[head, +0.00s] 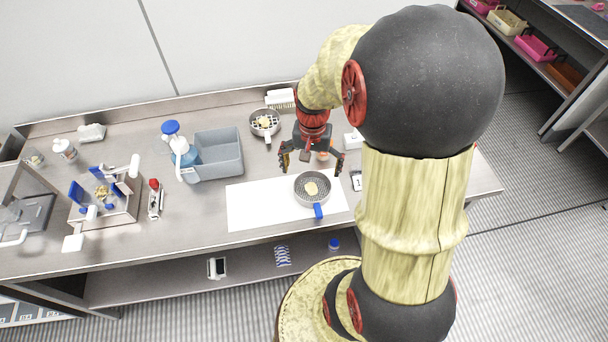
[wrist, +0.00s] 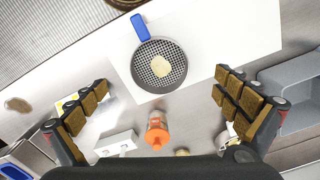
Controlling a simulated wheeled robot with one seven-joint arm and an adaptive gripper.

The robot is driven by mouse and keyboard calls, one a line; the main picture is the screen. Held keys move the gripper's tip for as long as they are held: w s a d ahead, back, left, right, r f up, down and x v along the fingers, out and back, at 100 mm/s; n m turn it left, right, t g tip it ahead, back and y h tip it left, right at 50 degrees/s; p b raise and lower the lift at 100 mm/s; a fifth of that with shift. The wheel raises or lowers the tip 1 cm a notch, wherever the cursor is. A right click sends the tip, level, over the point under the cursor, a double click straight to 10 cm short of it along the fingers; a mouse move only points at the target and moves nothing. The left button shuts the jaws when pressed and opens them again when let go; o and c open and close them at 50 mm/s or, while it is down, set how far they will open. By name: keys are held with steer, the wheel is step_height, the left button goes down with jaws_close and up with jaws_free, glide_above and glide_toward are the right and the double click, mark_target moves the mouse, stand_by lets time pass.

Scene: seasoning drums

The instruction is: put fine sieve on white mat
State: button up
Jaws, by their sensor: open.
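The fine sieve (head: 314,178), a round grey mesh pan with a blue handle, lies flat on the right part of the white mat (head: 255,205). Its handle points to the bench's front edge. A pale yellow piece (head: 311,188) lies inside it. In the wrist view the sieve (wrist: 176,76) and its handle rest on the mat (wrist: 215,35), clear of my fingers. My gripper (head: 311,167) is open and empty, above the bench just behind the sieve. Its fingers (wrist: 162,84) are spread wide on either side of the sieve in the wrist view.
A second sieve (head: 254,124) with a coarser grid stands at the back. A grey bin (head: 217,163) and blue-capped bottle (head: 179,148) stand left of the gripper. An orange-topped bottle (wrist: 157,132) is close below the gripper. The mat's left part is clear.

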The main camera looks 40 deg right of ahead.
steer(key=s+a+r+n+t, duration=0.2)
steer(key=a+r+n, duration=0.3)
steer(key=a+r, duration=0.5)
steer(key=s+a+r+n+t, duration=0.3)
steer(key=s+a+r+n, duration=0.1)
steer(key=a+r, duration=0.6)
steer(key=shift+s+a+n+t, duration=0.2)
steer(key=shift+s+n+t, duration=0.15)
steer(key=shift+n, duration=0.45)
steer(key=shift+f+b, duration=0.9)
steer(key=shift+b, duration=0.05)
